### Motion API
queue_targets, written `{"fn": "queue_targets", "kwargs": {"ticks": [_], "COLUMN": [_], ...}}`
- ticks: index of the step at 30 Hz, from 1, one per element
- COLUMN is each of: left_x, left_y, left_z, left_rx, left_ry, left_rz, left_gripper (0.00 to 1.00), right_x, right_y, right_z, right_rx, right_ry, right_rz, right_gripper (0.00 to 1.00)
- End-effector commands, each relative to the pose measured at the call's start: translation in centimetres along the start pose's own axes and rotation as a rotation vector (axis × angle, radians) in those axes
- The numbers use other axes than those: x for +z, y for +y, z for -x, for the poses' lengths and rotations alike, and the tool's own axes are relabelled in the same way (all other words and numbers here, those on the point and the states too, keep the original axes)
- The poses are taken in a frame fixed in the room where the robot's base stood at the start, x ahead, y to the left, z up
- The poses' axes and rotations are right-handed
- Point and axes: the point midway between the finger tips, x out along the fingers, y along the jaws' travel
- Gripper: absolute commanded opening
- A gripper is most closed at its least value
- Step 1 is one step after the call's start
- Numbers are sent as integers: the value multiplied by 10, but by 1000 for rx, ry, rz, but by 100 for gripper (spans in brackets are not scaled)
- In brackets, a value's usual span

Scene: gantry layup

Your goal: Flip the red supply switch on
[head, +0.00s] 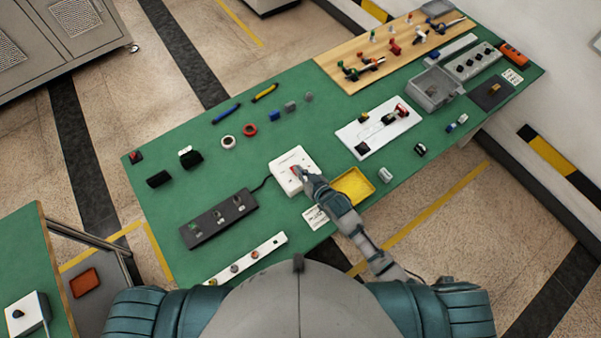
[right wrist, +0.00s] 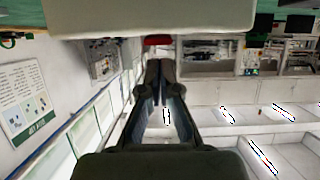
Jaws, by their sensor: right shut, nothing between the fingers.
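The red supply switch (head: 295,169) sits on a white box (head: 286,186) on the green table. A dark cable runs from the box toward a black strip on its left. My right gripper (head: 302,172) is at the switch, shut and empty, and partly hides it. In the right wrist view my gripper's closed fingers (right wrist: 160,68) point at a small red part (right wrist: 158,41) under the edge of a pale block that fills the top. I cannot tell whether the fingertips touch the switch, nor which way it is tipped. My left gripper is not in view.
A black strip with switches (head: 219,218) lies left of the box. A yellow tray (head: 354,186) and a printed card (head: 315,217) are close to my right arm. A white panel (head: 379,128) and a wooden board (head: 343,66) lie farther back.

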Motion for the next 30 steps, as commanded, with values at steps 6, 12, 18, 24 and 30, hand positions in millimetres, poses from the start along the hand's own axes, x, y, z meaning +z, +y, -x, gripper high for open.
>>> {"fn": "queue_targets", "kwargs": {"ticks": [6, 12, 18, 24, 30], "left_x": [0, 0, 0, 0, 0], "left_y": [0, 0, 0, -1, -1], "left_z": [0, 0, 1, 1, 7], "left_rx": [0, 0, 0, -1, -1], "left_ry": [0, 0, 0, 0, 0], "left_rz": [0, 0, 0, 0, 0], "left_gripper": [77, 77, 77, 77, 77], "right_x": [13, 13, 20, 19, 14], "right_y": [0, 0, 0, 0, 0], "right_z": [-3, -3, -4, -4, -2], "right_rx": [0, 0, 0, 0, 0], "right_ry": [1, 1, 0, 0, 0], "right_rz": [-1, -1, -1, -1, -1], "right_gripper": [0, 0, 0, 0, 0]}}
